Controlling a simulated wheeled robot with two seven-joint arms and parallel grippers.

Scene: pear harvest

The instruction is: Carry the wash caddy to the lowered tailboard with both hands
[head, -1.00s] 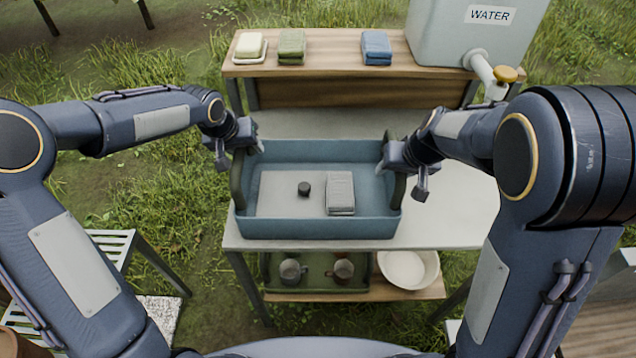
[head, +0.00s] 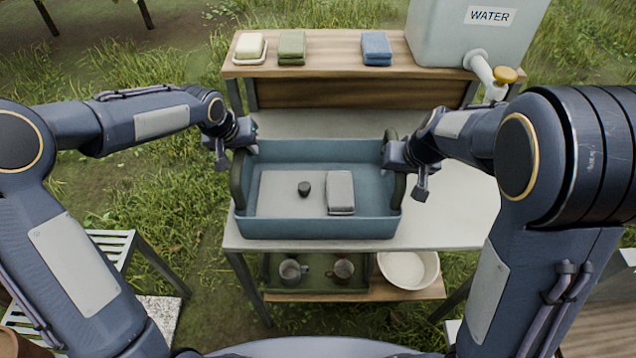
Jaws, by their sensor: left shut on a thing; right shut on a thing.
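The wash caddy (head: 318,229) is a blue open tray with a dark handle at each end, over the pale worktop of the stand. Inside it lie a folded grey cloth (head: 340,192) and a small dark round item (head: 304,189). My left gripper (head: 243,146) is shut on the caddy's left handle (head: 238,180). My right gripper (head: 388,152) is shut on its right handle (head: 397,188). The fingertips are partly hidden by the gripper bodies. I cannot tell whether the caddy touches the worktop. The tailboard is not clearly in view.
A wooden shelf (head: 335,69) behind holds soap (head: 249,47), a green cloth (head: 291,47), a blue cloth (head: 376,48) and the water tank (head: 450,35). Below are a tray of mugs (head: 320,285) and a white basin (head: 408,270). A slatted bench (head: 112,246) stands left.

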